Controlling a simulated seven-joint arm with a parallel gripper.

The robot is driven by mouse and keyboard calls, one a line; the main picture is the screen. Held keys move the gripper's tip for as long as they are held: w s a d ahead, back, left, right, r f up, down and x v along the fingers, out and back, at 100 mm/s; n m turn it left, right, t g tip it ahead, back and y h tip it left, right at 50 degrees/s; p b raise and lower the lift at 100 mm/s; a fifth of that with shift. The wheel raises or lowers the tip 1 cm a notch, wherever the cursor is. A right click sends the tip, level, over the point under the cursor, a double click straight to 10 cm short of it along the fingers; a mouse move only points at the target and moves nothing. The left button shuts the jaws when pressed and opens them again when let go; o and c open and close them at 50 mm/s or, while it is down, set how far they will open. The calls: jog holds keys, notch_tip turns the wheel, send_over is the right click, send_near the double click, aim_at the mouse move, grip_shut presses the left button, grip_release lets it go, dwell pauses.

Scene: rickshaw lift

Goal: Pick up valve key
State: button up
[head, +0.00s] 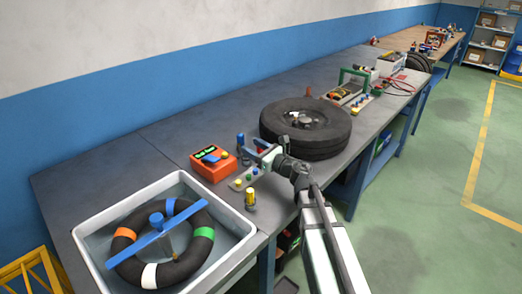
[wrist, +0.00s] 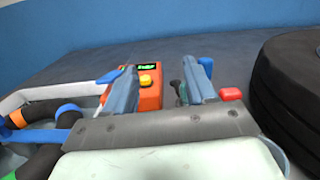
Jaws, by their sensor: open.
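I cannot pick out the valve key for certain. My gripper (head: 251,152) is open above the workbench, between the orange box and the big tyre. In the wrist view its two blue-grey fingers (wrist: 168,72) stand apart. A small dark upright piece (wrist: 177,88) shows between them, close to the right finger; its lower part is hidden, and I cannot tell whether it is the key. A small plate with yellow, green and blue pieces (head: 246,178) lies just in front of my gripper. A blue upright cylinder (head: 240,140) stands behind it.
An orange box (head: 213,165) with a green display stands left of my gripper. A black tyre (head: 305,128) lies close on the right. A white tub (head: 84,246) holding a ring with coloured bands is at front left. A yellow-topped cylinder (head: 250,197) stands near the bench edge.

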jog(key=w+a+r+m+t, duration=0.2)
jog(key=w+r, duration=0.5)
jog(key=r, duration=0.3)
jog(key=w+a+r+m+t, duration=0.2)
jog(key=w+r, duration=0.4)
jog(key=r, duration=0.3)
jog(key=w+d+r+m+t+h, duration=0.1)
jog(key=w+d+r+m+h, duration=0.25)
jog(key=w+m+h, duration=0.5)
jog(key=w+d+r+m+t+h, duration=0.2)
jog(key=w+d+m+h, duration=0.25)
jog(key=m, duration=0.65)
jog(key=m+g, duration=2)
jog(key=m, duration=1.2)
send_over(261, 150)
jog(key=w, duration=0.2)
notch_tip(261, 150, down, 20)
jog(key=shift+n, duration=0.25)
jog(key=f, duration=0.8)
jog(key=shift+s+d+f, duration=0.1)
jog(key=shift+d+f, duration=0.2)
jog(key=shift+a+f, duration=0.15)
jog(key=shift+f, duration=1.2)
jog(key=shift+a+f, duration=0.1)
jog(key=shift+f, duration=1.25)
